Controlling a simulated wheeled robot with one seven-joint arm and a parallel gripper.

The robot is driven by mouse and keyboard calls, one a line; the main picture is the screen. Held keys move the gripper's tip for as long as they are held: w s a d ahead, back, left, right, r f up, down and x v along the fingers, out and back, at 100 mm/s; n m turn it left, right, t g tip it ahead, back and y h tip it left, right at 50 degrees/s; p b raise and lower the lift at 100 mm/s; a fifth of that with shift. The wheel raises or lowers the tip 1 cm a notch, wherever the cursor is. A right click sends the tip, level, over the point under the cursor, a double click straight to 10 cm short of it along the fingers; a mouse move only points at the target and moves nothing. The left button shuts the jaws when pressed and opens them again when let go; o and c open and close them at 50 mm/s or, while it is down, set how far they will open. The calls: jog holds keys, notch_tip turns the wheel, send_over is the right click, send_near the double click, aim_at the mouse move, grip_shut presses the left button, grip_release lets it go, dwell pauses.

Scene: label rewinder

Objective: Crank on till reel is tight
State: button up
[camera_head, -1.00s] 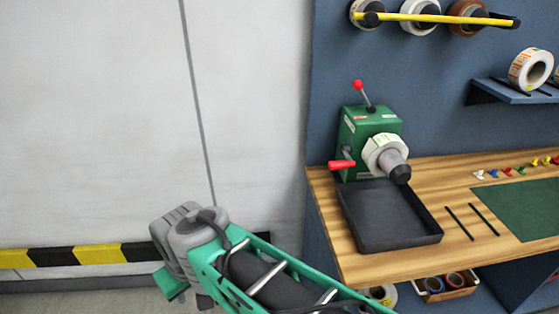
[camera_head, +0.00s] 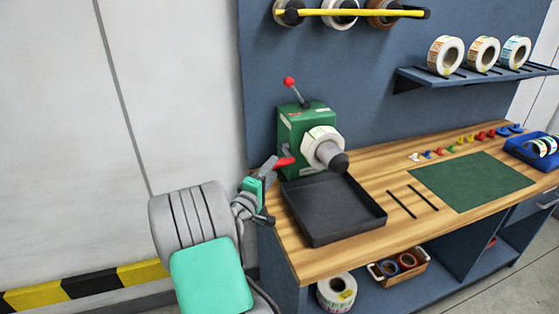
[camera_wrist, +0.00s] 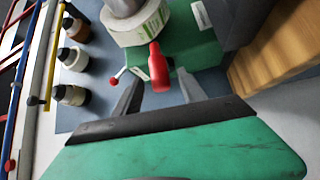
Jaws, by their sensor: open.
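The green label rewinder (camera_head: 292,128) stands at the left end of the wooden bench. A white label reel (camera_head: 318,142) sits on its grey spindle. Its red crank handle (camera_head: 285,162) points left in the head view. My gripper (camera_wrist: 162,92) is open, and the red handle (camera_wrist: 158,68) shows between and just beyond its two fingertips in the wrist view. I cannot tell whether the fingers touch it. The reel (camera_wrist: 137,25) also shows in the wrist view. A red-knobbed lever (camera_head: 290,84) rises from the rewinder's top. How tight the reel is cannot be seen.
A black tray (camera_head: 335,210) lies in front of the rewinder. Two dark rods (camera_head: 413,202) and a green mat (camera_head: 480,182) lie to its right. Label rolls (camera_head: 484,52) stand on a wall shelf. The pale wall left of the bench (camera_head: 60,120) leaves free room.

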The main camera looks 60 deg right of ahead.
jog(key=d+p, duration=0.1)
jog(key=d, duration=0.5)
jog(key=shift+d+r, duration=0.15)
jog(key=shift+r, duration=0.25)
jog(key=shift+c, duration=0.4)
grip_shut()
dwell(0.5)
